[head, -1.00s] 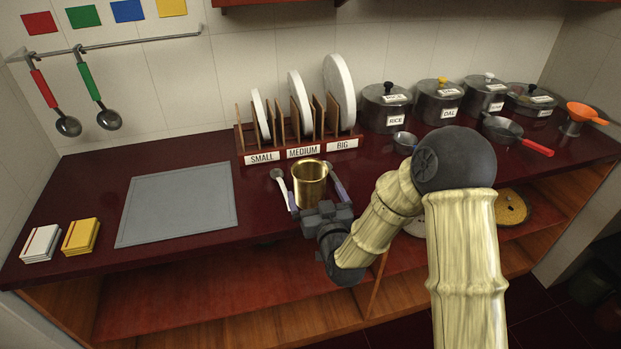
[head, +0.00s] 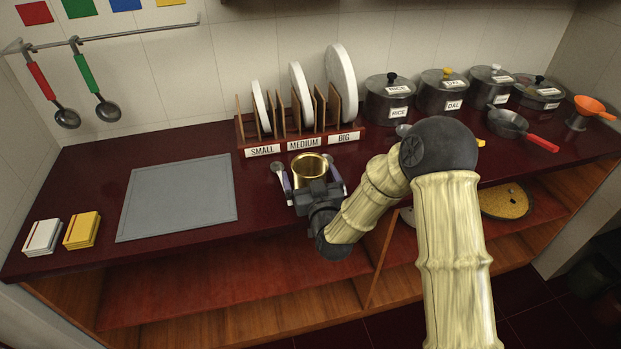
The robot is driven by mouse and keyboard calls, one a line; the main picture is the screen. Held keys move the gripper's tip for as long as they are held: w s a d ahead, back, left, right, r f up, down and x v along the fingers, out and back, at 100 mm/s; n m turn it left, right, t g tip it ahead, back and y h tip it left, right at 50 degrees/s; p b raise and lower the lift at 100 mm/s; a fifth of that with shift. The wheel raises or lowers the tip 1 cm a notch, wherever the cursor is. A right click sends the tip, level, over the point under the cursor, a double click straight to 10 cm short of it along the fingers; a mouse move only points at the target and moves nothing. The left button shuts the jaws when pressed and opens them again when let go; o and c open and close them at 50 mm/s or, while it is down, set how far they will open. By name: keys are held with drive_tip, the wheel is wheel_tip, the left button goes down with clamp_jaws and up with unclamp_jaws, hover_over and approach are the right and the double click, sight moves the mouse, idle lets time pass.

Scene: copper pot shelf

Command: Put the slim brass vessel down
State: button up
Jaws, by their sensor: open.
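The slim brass vessel (head: 309,167) appears to stand upright on the dark red counter, in front of the plate rack. My gripper (head: 312,180) is open at its near side, with one finger to the left and one to the right of the vessel. The gripper body hides the vessel's lower front and base, so I cannot tell whether the fingers touch it.
A small spoon (head: 279,170) lies close left of the vessel. The plate rack (head: 246,133) is just behind. A grey board (head: 180,197) lies left, with white (head: 43,236) and yellow (head: 82,230) stacks beyond. Lidded pots (head: 389,98) and a red-handled pan (head: 508,123) stand right.

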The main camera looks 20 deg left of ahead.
idle(0.3)
drive_tip(key=c, duration=1.2)
drive_tip(key=shift+r, duration=0.15)
drive_tip(key=shift+w+d+r, duration=0.1)
drive_tip(key=shift+w+r, duration=0.05)
drive_tip(key=shift+r, duration=0.1)
wheel_tip(320, 180, up, 9)
drive_tip(key=shift+r, duration=0.1)
drive_tip(key=shift+s, duration=0.2)
